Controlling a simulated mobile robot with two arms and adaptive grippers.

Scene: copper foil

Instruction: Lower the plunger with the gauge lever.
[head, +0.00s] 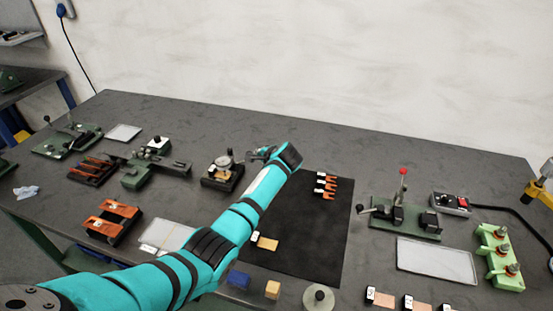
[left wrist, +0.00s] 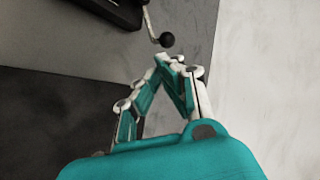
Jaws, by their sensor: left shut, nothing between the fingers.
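The gauge (head: 222,171) stands on a dark base on the bench, just left of my left gripper. In the left wrist view, part of a dark base (left wrist: 108,12) shows at the top. A thin lever beside it ends in a black ball knob (left wrist: 167,40). The plunger cannot be made out. My right gripper is not in view.
The black mat (head: 310,230) lies under my left arm, with orange-and-black pieces (head: 326,185) on it. A green fixture with a red-tipped lever (head: 403,172) stands to the right. A green slide fixture (head: 140,175) stands left of the gauge. The bench behind the gauge is clear.

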